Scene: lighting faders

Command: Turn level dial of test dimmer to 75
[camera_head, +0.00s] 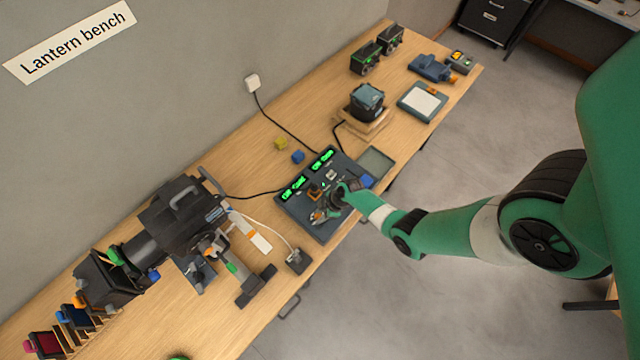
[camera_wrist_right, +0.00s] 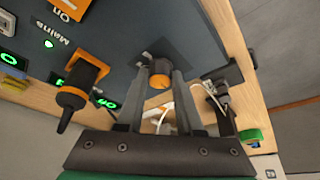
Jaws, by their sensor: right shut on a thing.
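The test dimmer is a dark blue-grey control panel (camera_head: 298,208) with two green-lit displays (camera_head: 294,187) on the bench. Its displays are too small to read surely. My right gripper (camera_head: 322,214) is down at the panel's front part and hides some of its controls. In the right wrist view, the fingers (camera_wrist_right: 162,95) are closed around a dark round knob with an orange face (camera_wrist_right: 160,82), which appears to be the level dial. Its scale and setting cannot be read. My left gripper is not in view.
An orange-and-black lever (camera_wrist_right: 80,85) stands beside the gripper near the "Mains" and "On" lettering and a green light. A large black lantern (camera_head: 165,225) lies left of the panel. An empty shallow tray (camera_head: 376,162) and small yellow (camera_head: 281,143) and blue blocks (camera_head: 298,156) are near.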

